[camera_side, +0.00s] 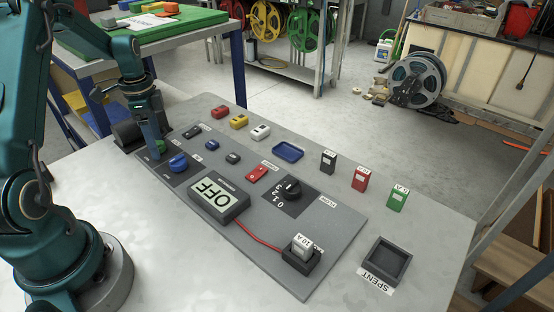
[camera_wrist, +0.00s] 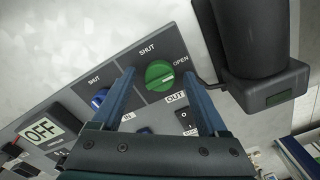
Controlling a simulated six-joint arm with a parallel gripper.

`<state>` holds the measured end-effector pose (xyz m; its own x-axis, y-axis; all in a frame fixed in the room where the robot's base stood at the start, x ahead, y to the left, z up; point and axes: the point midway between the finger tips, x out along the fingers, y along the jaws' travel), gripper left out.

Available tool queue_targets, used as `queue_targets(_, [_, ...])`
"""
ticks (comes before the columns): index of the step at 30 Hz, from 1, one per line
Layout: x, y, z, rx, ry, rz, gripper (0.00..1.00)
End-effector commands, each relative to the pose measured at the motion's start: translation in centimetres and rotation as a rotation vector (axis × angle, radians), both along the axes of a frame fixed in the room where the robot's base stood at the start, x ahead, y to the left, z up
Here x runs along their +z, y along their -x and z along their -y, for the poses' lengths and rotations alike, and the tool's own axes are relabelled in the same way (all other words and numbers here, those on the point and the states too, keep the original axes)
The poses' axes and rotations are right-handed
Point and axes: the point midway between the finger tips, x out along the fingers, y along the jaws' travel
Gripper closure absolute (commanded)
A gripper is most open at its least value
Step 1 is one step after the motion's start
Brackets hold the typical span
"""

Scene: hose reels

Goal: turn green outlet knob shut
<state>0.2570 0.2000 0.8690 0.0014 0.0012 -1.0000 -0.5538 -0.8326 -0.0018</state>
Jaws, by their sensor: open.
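The green outlet knob (camera_wrist: 160,76) sits on a dark plate marked SHUT above it and OPEN at its upper right, with OUT below. A pale line on the knob appears to point right, toward the OPEN side. My gripper (camera_wrist: 159,74) is open, with one blue finger on each side of the knob; a gap shows on both sides, and I cannot tell its height above the panel. In the side view my gripper (camera_side: 150,140) points down at the panel's far left end, mostly hiding the green knob.
The blue inlet knob (camera_wrist: 100,97) is close left of my left finger; a black rocker switch (camera_wrist: 187,119) is below right. A dark cylinder (camera_wrist: 250,35) stands at right. The display (camera_side: 218,197) reads OFF.

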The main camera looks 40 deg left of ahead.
Motion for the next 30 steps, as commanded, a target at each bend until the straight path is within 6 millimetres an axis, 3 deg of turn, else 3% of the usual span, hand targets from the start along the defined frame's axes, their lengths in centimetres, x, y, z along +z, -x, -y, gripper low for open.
queue_targets(3, [0.02,0.0,0.01,0.0,0.0,0.0,0.23])
queue_targets(4, [0.02,0.0,0.01,0.0,0.0,0.0,0.31])
queue_targets(9, [0.04,-0.01,0.01,0.0,0.0,0.0,0.96])
queue_targets(10, [0.04,-0.01,0.01,0.0,0.0,0.0,1.0])
queue_targets(20, [0.06,-0.01,0.0,0.042,0.0,0.0,1.0])
queue_targets(30, [0.05,-0.02,0.01,0.27,0.001,0.0,1.0])
